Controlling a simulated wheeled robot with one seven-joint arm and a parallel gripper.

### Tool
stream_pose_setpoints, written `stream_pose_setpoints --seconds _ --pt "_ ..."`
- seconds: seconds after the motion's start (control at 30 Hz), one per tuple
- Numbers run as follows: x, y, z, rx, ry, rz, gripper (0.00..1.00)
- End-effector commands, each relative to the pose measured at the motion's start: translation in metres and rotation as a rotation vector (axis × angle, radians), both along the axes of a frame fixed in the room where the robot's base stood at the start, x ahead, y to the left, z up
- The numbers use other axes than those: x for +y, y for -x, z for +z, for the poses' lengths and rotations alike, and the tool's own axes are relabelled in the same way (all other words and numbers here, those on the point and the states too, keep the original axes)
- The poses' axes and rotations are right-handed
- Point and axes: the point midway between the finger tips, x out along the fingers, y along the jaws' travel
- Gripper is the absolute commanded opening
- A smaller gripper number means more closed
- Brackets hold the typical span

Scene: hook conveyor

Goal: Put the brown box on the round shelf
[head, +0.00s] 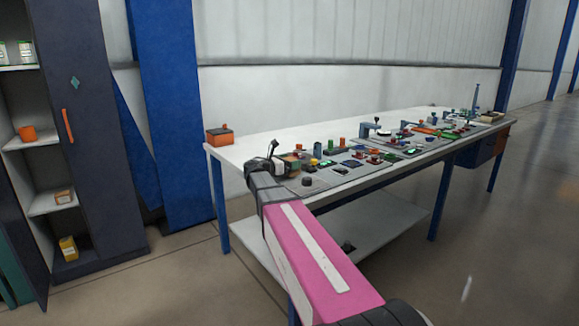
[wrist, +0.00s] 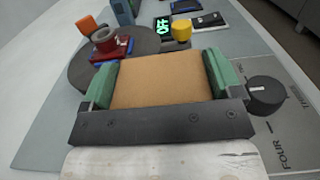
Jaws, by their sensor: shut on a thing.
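The brown box (wrist: 160,80) is between the two green finger pads of my gripper (wrist: 161,77) in the wrist view. My gripper is shut on it. A dark grey round shelf (wrist: 84,74) lies just beyond the box and to its left, partly hidden by the box and the left finger. A red and blue piece with a round grey top (wrist: 106,42) is on or over the round shelf. In the head view my gripper (head: 290,163) is over the near left part of the long table, and the box is small there. I cannot tell whether the box touches anything below.
A black round knob (wrist: 267,92) stands close right of my gripper. A yellow cylinder (wrist: 181,31) and an orange piece (wrist: 91,27) stand beyond. The white table (head: 260,140) carries several small devices along its length. An orange bin (head: 220,136) sits at its left corner.

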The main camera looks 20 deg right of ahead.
Motion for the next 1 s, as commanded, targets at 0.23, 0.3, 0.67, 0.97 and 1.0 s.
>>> stream_pose_setpoints --seconds 0.23,0.3,0.67,0.97,1.0 --pt "0.0 0.0 -0.015 0.0 0.001 0.0 0.57" --pt "0.0 0.0 -0.015 0.0 0.001 0.0 0.57" --pt "0.0 0.0 -0.017 0.0 0.0 0.0 1.0" --pt "0.011 0.004 -0.014 0.0 0.0 0.001 1.0" --pt "0.017 0.007 -0.014 0.0 0.0 0.001 1.0"
